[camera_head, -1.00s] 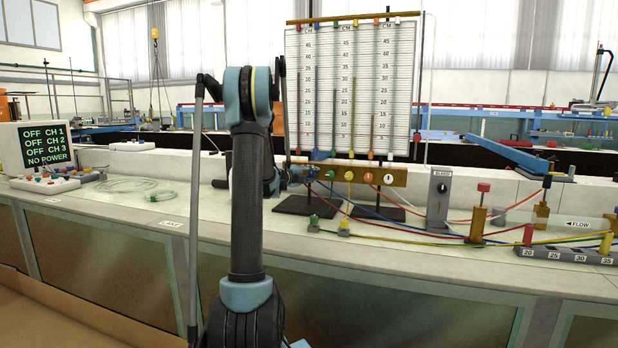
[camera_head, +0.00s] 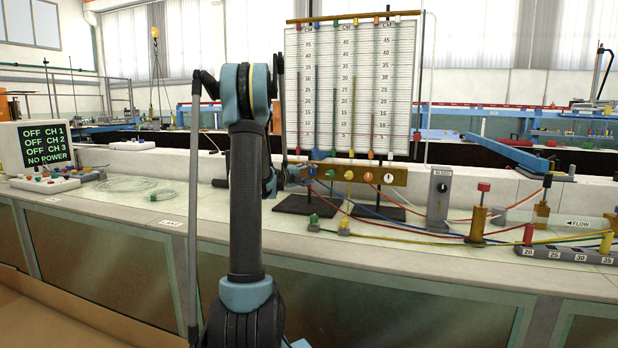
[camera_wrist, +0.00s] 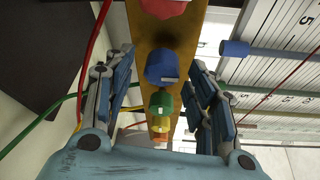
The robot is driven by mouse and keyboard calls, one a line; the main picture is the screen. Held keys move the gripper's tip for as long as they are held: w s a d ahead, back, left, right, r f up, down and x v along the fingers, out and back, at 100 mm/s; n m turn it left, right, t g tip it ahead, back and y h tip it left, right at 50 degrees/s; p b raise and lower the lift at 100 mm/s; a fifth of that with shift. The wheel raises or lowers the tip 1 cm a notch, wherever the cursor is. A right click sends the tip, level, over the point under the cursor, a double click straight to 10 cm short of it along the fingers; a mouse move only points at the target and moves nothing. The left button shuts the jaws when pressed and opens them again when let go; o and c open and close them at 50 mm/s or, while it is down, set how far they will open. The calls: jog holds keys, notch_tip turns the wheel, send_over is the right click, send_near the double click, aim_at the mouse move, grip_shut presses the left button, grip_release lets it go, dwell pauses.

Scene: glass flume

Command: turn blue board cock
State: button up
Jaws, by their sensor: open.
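The blue board cock (camera_wrist: 160,67) is a round knob with a pale mark on its face, on the brass-coloured bar under the tube board. In the wrist view it lies between the two fingers of my gripper (camera_wrist: 157,76), with a visible gap on each side. My gripper is open and holds nothing. In the head view my gripper (camera_head: 286,176) is at the left end of the bar, partly behind my arm. Whether the fingers reach as deep as the blue knob is hard to tell.
Green (camera_wrist: 162,103), yellow and orange cocks follow along the bar; a red one (camera_wrist: 172,5) lies on the other side. Coloured hoses run below the bar. The tube board (camera_head: 350,90) stands behind. The bleed box (camera_head: 439,200) is to the right.

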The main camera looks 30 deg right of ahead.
jog(key=f+v, duration=0.1)
jog(key=v, duration=0.9)
jog(key=shift+r, duration=0.4)
